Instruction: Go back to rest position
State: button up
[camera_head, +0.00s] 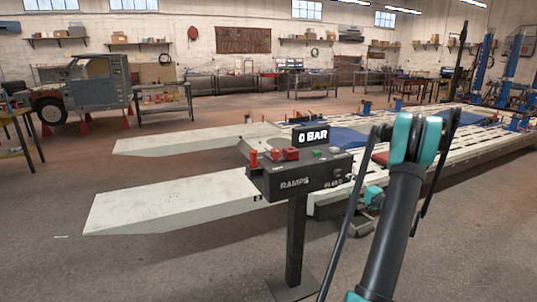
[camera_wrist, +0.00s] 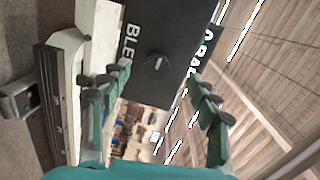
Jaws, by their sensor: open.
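My gripper (camera_wrist: 160,76) is open in the wrist view, with one green-and-black finger on each side and nothing held between them. A round dark knob (camera_wrist: 157,66) on the black control box (camera_wrist: 150,25) shows in the gap between the fingers, beyond the tips; I cannot tell the exact distance. Part of a label, "BLE", is beside it. In the head view the control box (camera_head: 296,180) stands on a post, with a "0 BAR" display (camera_head: 313,137) on top. My teal and black arm reaches up at the right and partly hides the wrist area beside the box.
A long pale ramp platform (camera_head: 175,201) lies behind the post and runs to the right. A red lever (camera_head: 254,160) and red buttons are on the box top. A truck cab (camera_head: 95,85) and workbenches stand farther back. Open floor lies at left.

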jog(key=s+a+n+g, duration=0.4)
jog(key=s+a, duration=0.4)
jog(key=a, duration=0.4)
jog(key=s+a+n+g, duration=0.35)
jog(key=s+a, duration=0.45)
jog(key=a, duration=0.5)
jog(key=s+f+n+g+h, duration=0.2)
jog(key=s+f+h, duration=0.1)
jog(key=s, duration=0.9)
jog(key=s+a+f+n+g+h, duration=0.1)
jog(key=s+f+n+g+h, duration=0.1)
jog(key=s, duration=1)
jog(key=shift+a+f+n+h, duration=0.2)
jog(key=shift+f+n+h, duration=0.4)
jog(key=shift+h, duration=0.2)
jog(key=shift+g, duration=0.25)
